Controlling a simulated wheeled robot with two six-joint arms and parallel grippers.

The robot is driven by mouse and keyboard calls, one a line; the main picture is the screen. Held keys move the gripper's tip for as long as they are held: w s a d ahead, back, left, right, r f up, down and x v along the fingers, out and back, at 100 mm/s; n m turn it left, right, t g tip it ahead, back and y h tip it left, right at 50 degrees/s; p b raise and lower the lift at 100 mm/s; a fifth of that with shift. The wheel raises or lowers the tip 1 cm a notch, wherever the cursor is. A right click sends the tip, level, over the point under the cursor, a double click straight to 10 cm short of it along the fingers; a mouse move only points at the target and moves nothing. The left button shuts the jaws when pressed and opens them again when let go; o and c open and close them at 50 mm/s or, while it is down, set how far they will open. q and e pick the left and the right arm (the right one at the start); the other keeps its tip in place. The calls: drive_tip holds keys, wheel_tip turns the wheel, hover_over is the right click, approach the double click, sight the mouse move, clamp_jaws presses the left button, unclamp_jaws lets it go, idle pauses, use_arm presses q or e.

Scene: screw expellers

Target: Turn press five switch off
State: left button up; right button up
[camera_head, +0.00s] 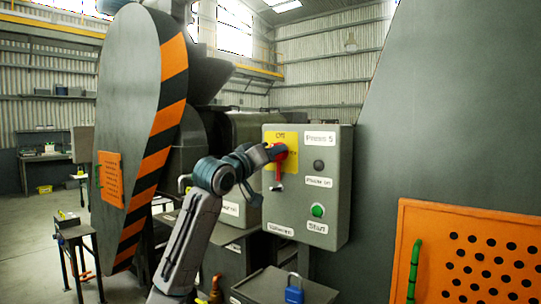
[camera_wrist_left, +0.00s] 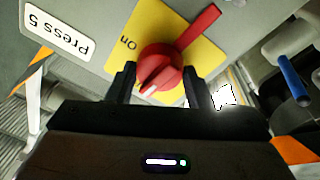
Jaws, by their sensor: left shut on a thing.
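The press five switch is a red rotary knob on a yellow plate on the grey control box (camera_head: 335,215) labelled "Press 5". In the head view the red switch (camera_head: 280,170) is partly hidden by my left gripper (camera_head: 270,154). In the left wrist view the red switch (camera_wrist_left: 160,66) has a white mark on its round hub and a red lever pointing to the upper right, over the yellow plate (camera_wrist_left: 150,25) with the word "On". The fingers of my left gripper (camera_wrist_left: 158,84) stand on both sides of the hub, shut on it. My right gripper is not in view.
The box also carries a green button (camera_head: 317,210) and a dark round lamp (camera_head: 319,164). A blue padlock (camera_head: 294,291) sits below the box. An orange perforated panel (camera_head: 470,260) is at the right. A large grey guard with orange stripes (camera_head: 165,118) stands at the left.

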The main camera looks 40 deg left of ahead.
use_arm(q)
drive_tip(key=shift+n, duration=0.5)
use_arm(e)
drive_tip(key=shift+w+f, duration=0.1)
use_arm(q)
drive_tip(key=o, duration=1)
drive_tip(key=shift+s+a+f+b, duration=0.2)
drive_tip(key=shift+s+b, duration=0.45)
drive_tip(key=shift+s, duration=1.1)
drive_tip(key=shift+s+d+f+b, duration=0.15)
drive_tip(key=shift+s+f+b, duration=0.35)
drive_tip(key=shift+s, duration=1.3)
drive_tip(key=shift+s+a+f+b, duration=0.1)
drive_tip(key=shift+s+b, duration=0.65)
drive_tip(key=shift+s, duration=1)
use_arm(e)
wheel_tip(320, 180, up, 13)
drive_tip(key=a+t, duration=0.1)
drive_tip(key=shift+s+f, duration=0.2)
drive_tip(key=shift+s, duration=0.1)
